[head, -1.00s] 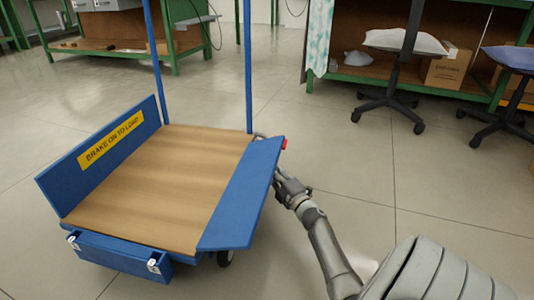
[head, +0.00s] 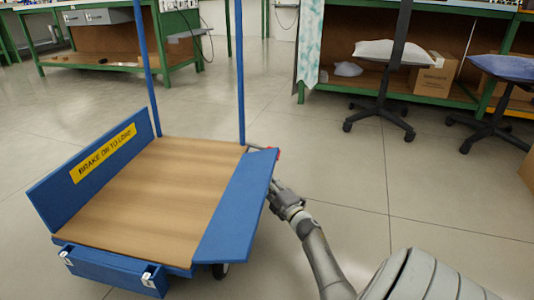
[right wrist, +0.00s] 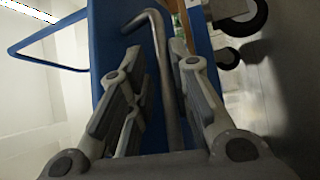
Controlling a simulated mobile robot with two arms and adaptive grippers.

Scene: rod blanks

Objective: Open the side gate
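The blue cart with a wooden deck (head: 140,200) stands at the left in the head view. Its right side gate (head: 237,208) is a blue panel along the deck's right edge, its face showing and apparently leaning outward. My right gripper (head: 276,190) is at that gate's outer side, partly hidden by it. In the right wrist view a bent metal rod (right wrist: 167,85) runs between the fingers of my right gripper (right wrist: 155,95). The fingers are apart, with a gap showing on the rod's left side; the right finger is close to it. My left gripper is out of view.
The left panel (head: 55,190) with a yellow label (head: 102,154) stands upright. A front panel with latches (head: 110,272) hangs below the deck edge. Stools (head: 385,90) and green benches (head: 135,60) stand behind. The floor right of the cart is mostly clear.

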